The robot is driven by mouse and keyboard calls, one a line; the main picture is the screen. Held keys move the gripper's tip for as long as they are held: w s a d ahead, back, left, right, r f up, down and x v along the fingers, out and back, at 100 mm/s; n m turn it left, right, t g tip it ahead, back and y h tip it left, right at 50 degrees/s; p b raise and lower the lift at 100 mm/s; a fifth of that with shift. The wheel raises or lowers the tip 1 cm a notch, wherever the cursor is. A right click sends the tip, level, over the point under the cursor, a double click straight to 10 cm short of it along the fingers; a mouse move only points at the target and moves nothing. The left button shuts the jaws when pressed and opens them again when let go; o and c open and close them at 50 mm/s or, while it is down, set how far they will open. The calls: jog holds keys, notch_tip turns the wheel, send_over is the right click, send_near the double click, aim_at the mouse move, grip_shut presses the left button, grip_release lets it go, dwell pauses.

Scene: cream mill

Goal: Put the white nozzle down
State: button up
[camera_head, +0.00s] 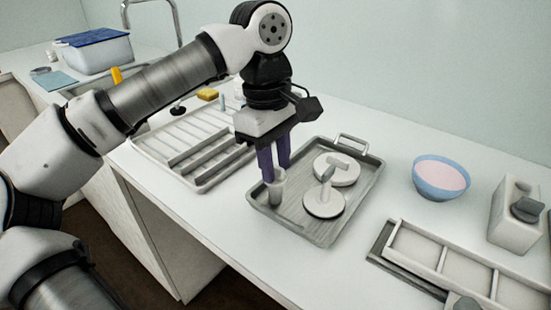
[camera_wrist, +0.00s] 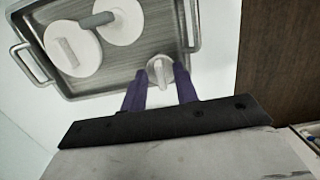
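The white nozzle (camera_head: 276,188) is upright between the purple fingers of my gripper (camera_head: 272,174), at the near left part of the metal tray (camera_head: 323,239). In the wrist view my gripper (camera_wrist: 162,78) has one finger on each side of the nozzle (camera_wrist: 160,69), seemingly closed on it. The nozzle's lower end is low over the tray floor or touching it; I cannot tell which.
A slatted rack (camera_head: 190,150) stands left, a blue bowl (camera_head: 440,180) right.

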jog(key=shift+r, duration=0.1)
notch_tip(320, 180, up, 12)
jog(key=a+p, duration=0.1)
jog(key=shift+w, duration=0.45)
